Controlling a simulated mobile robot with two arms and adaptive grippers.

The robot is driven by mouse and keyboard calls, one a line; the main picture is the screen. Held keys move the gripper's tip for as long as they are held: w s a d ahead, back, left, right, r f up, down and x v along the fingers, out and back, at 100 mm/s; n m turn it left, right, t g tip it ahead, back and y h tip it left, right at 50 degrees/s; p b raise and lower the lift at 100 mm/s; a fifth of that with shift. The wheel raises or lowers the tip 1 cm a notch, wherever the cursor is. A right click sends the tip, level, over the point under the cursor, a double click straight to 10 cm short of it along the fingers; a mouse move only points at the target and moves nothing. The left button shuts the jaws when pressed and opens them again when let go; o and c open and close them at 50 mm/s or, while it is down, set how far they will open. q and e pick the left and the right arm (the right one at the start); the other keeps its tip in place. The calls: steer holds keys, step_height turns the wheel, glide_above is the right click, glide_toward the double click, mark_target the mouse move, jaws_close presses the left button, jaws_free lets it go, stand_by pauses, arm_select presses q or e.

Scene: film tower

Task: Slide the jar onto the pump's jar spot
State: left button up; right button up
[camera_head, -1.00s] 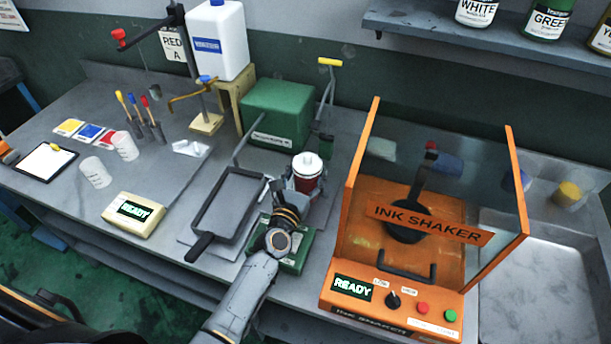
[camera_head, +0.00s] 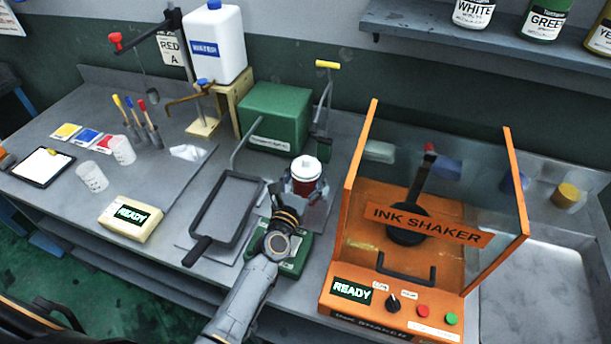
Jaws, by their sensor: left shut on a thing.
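The jar (camera_head: 307,170) has a white lid and a dark red body and stands upright near the middle of the bench. My left gripper (camera_head: 305,190) is shut on it from the near side; its fingers hide the lower part. The pump appears to be the green box (camera_head: 276,113) behind the jar, with a yellow-handled lever (camera_head: 326,65) on its right. A grey plate (camera_head: 319,214) shows below and to the right of the jar; I cannot tell whether the jar touches it. A jar spot is not clearly visible. My right gripper is not in view.
The orange ink shaker (camera_head: 397,303) with clear side panels stands close on the right. A grey tray (camera_head: 233,196) with a black handle lies left of my arm. A green device (camera_head: 294,262) is partly under my arm. Cups, a water jug (camera_head: 216,45) and swatches are further left.

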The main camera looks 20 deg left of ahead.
arm_select(q)
steer(key=o, duration=1.8)
steer(key=shift+f, duration=0.1)
steer(key=shift+s, duration=0.6)
steer(key=s, duration=1.1)
steer(key=shift+a, duration=0.2)
